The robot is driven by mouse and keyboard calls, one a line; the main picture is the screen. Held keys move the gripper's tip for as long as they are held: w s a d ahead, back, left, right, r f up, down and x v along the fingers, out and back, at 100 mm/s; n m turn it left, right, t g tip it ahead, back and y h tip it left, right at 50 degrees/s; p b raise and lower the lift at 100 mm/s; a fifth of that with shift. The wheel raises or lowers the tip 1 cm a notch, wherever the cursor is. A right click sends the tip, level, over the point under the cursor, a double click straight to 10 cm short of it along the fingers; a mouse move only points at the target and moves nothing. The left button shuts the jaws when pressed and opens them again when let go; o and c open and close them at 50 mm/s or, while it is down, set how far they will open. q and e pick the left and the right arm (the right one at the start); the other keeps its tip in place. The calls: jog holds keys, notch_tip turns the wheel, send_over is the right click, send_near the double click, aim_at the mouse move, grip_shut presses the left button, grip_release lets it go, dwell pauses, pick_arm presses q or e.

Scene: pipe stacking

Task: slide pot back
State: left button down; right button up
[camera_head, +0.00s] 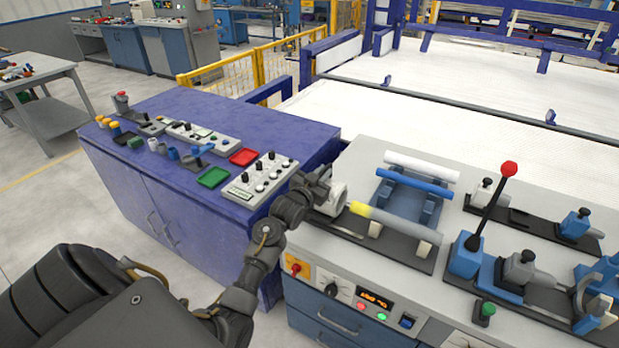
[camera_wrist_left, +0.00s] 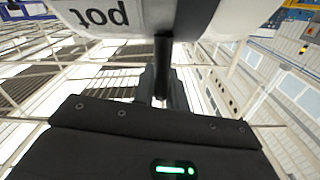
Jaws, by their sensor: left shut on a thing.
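The pot (camera_head: 338,200) is a whitish, round-bodied piece at the left end of a dark rail (camera_head: 405,246) on the grey workbench. In the left wrist view its white body (camera_wrist_left: 140,18) fills the top, with "pot" printed upside down. My left gripper (camera_head: 318,190) is at the pot's left side. In the wrist view its fingers (camera_wrist_left: 163,85) are shut on a dark upright stem joined to the pot. A grey pipe with a yellow end (camera_head: 395,222) lies along the rail, its yellow end close to the pot. My right gripper is not in view.
A white pipe (camera_head: 422,165) and a blue pipe (camera_head: 414,182) lie on a blue rack behind the rail. A red-knobbed lever (camera_head: 490,205) stands to the right. A blue cabinet (camera_head: 150,190) with switch boxes and trays is at the left.

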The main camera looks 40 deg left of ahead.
pick_arm(q)
jog(key=shift+a+r, duration=0.1)
jog(key=shift+a, duration=0.15)
jog(key=c, duration=1.6)
grip_release()
jog(key=shift+a, duration=0.1)
jog(key=shift+o, duration=0.6)
jog(key=shift+s, duration=0.35)
jog(key=s+d+b, duration=0.1)
jog(key=s+b, duration=0.1)
jog(key=s, duration=0.8)
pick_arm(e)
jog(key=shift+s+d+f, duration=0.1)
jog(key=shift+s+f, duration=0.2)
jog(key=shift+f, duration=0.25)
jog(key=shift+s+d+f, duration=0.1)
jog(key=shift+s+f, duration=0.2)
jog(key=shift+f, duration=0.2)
pick_arm(q)
jog(key=shift+s, duration=0.1)
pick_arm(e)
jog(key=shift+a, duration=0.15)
